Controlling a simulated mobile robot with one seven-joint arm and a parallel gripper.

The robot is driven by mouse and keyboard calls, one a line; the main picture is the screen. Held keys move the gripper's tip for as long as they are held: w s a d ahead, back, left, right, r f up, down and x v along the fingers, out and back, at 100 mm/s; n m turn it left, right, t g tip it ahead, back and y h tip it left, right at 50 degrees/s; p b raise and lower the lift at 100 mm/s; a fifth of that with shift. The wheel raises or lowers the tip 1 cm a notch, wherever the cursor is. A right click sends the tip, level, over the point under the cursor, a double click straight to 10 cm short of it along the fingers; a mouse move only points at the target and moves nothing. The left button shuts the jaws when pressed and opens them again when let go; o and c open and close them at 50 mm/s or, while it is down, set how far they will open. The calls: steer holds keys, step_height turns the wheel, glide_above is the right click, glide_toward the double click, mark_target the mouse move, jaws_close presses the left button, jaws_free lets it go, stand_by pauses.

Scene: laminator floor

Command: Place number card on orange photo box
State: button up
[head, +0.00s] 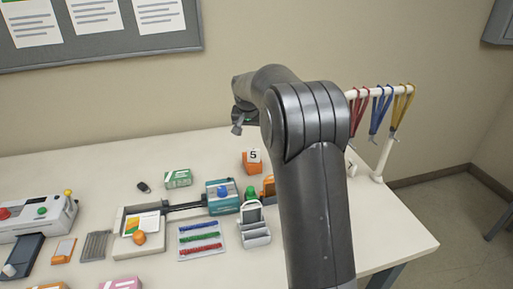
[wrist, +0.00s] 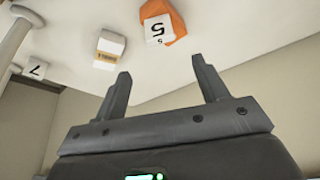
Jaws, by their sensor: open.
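A white number card marked 5 (head: 253,156) is at the orange photo box (head: 247,167) near the back of the table. In the wrist view the card (wrist: 158,30) shows its 5 face against the orange box (wrist: 178,24); I cannot tell whether it rests on top or leans on it. My gripper (head: 238,124) is raised above the table, left of and above the card, partly hidden by my arm. In the wrist view my gripper (wrist: 161,68) is open, with nothing between its fingers and the card beyond the tips.
A white block marked 7 (wrist: 36,69) and a white box with an orange label (wrist: 109,45) show in the wrist view. A green-white box (head: 178,178), a blue-topped device (head: 222,196) and a lanyard rack (head: 378,91) stand on the table. The back-left table is clear.

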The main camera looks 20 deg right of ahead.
steer(key=s+a+r+n+t, duration=0.1)
steer(key=s+r, duration=0.4)
steer(key=s, duration=0.6)
steer(key=s+a+r+n, duration=0.1)
steer(key=s+r, duration=0.4)
steer(key=s, duration=0.5)
steer(key=s+a+f+n, duration=0.1)
steer(key=s+f, duration=0.1)
steer(key=s, duration=1)
steer(key=s+a+f+n+y, duration=0.1)
steer(key=s+f, duration=0.1)
steer(key=s, duration=0.9)
steer(key=shift+s+f+t+y, duration=0.3)
steer(key=shift+s+f, duration=0.05)
steer(key=shift+a, duration=0.1)
stand_by(3.2)
